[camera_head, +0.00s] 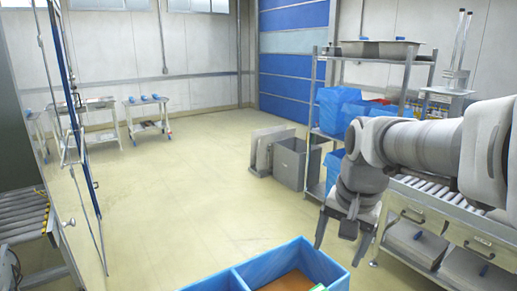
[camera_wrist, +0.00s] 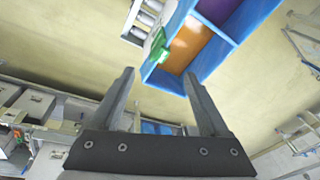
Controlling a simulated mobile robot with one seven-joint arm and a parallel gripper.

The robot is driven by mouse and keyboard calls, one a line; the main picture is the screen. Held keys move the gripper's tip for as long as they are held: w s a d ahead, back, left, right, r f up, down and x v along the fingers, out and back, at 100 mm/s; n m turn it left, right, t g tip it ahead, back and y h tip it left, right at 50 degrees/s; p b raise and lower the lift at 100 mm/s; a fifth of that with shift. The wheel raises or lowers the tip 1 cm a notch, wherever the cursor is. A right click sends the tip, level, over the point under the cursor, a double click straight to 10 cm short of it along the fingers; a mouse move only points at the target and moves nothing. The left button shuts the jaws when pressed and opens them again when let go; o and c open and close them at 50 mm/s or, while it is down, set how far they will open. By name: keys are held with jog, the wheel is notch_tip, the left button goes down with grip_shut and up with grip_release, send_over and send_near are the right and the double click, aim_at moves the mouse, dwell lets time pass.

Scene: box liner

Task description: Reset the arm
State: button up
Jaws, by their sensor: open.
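My gripper (camera_head: 341,236) hangs at the end of my arm on the right side of the head view, above the floor and just beyond the far right corner of a blue bin. In the wrist view my gripper (camera_wrist: 160,98) shows two grey fingers spread well apart, with nothing between them. It is open and empty.
The blue divided bin (camera_head: 228,281) is at the bottom of the head view; the wrist view shows its compartments (camera_wrist: 190,45) and a green item (camera_wrist: 159,50). A metal shelf (camera_head: 409,75) with blue-lined boxes, a grey bin (camera_head: 291,165) and a roller conveyor (camera_head: 440,203) stand right. The middle floor (camera_head: 180,185) is clear.

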jog(key=s+a+n+t, duration=0.1)
jog(key=s+n+t, duration=0.2)
jog(key=s, duration=0.9)
jog(key=shift+s+f+n, duration=0.25)
jog(key=shift+f+n, duration=0.1)
jog(key=shift+n, duration=1.35)
jog(key=shift+a, duration=0.1)
